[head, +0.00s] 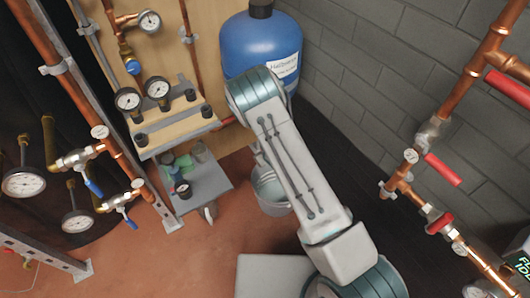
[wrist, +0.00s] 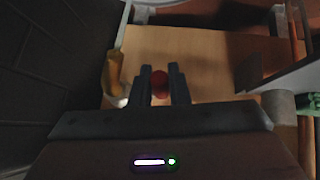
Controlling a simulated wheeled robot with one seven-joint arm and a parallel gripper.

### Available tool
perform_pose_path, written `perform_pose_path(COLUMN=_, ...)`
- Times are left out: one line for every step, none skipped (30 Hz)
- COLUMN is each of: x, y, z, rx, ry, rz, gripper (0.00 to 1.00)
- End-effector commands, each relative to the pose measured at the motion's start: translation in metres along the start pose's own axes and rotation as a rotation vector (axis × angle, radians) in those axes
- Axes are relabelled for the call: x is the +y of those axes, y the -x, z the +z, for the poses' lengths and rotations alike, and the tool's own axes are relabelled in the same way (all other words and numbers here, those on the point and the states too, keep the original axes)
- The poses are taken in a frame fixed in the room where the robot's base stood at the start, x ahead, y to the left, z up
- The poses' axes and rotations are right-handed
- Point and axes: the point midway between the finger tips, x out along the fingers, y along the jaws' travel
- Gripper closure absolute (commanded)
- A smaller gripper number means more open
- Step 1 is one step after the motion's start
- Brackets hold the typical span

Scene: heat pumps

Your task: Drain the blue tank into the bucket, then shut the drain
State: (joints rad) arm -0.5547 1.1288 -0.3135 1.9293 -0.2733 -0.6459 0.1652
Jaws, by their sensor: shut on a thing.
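The blue tank (head: 258,48) stands upright at the top of the head view, with a black cap and a white label. The grey bucket (head: 273,192) is on the floor below it, partly hidden behind my arm; I cannot tell what is in it. My gripper is hidden behind my arm in the head view. In the wrist view my gripper (wrist: 160,73) is shut on a small red knob (wrist: 160,85), held between its two dark fingers. The knob's mount and the drain outlet cannot be made out.
A small grey cart (head: 205,185) with cups stands left of the bucket. Copper pipes with gauges (head: 98,150) and blue-handled valves are at the left; red-handled pipes (head: 425,140) are at the right. A brass-coloured part (wrist: 113,72) is close left of my fingers in the wrist view.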

Motion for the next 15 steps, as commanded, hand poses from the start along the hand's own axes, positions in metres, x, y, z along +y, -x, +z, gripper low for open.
perform_pose_path(x=-0.0025, y=-0.0001, z=0.0018, rx=-0.004, ry=0.001, rz=-0.004, gripper=1.00)
perform_pose_path(x=-0.0025, y=-0.0001, z=0.0018, rx=-0.004, ry=0.001, rz=-0.004, gripper=1.00)
perform_pose_path(x=-0.0025, y=-0.0002, z=0.0019, rx=-0.004, ry=0.001, rz=-0.004, gripper=1.00)
perform_pose_path(x=-0.0026, y=-0.0002, z=0.0019, rx=-0.004, ry=0.001, rz=-0.004, gripper=1.00)
perform_pose_path(x=-0.0026, y=-0.0002, z=0.0019, rx=-0.004, ry=0.001, rz=-0.004, gripper=1.00)
perform_pose_path(x=-0.0026, y=-0.0002, z=0.0019, rx=-0.004, ry=0.001, rz=-0.004, gripper=1.00)
perform_pose_path(x=-0.0026, y=-0.0002, z=0.0020, rx=-0.004, ry=0.001, rz=-0.004, gripper=0.76)
perform_pose_path(x=-0.0024, y=-0.0002, z=0.0020, rx=-0.004, ry=0.001, rz=-0.004, gripper=0.68)
perform_pose_path(x=-0.0022, y=-0.0002, z=0.0018, rx=-0.003, ry=0.001, rz=-0.003, gripper=0.63)
perform_pose_path(x=-0.0020, y=-0.0002, z=0.0017, rx=-0.003, ry=0.001, rz=-0.003, gripper=0.63)
perform_pose_path(x=-0.0018, y=-0.0002, z=0.0015, rx=-0.002, ry=0.001, rz=-0.003, gripper=0.63)
perform_pose_path(x=-0.0016, y=-0.0002, z=0.0013, rx=-0.002, ry=0.000, rz=-0.002, gripper=0.63)
perform_pose_path(x=-0.0014, y=-0.0002, z=0.0012, rx=-0.002, ry=0.000, rz=-0.002, gripper=0.63)
perform_pose_path(x=-0.0007, y=-0.0001, z=0.0014, rx=-0.001, ry=0.000, rz=-0.001, gripper=0.63)
perform_pose_path(x=-0.0001, y=0.0000, z=0.0014, rx=-0.001, ry=-0.001, rz=-0.001, gripper=0.63)
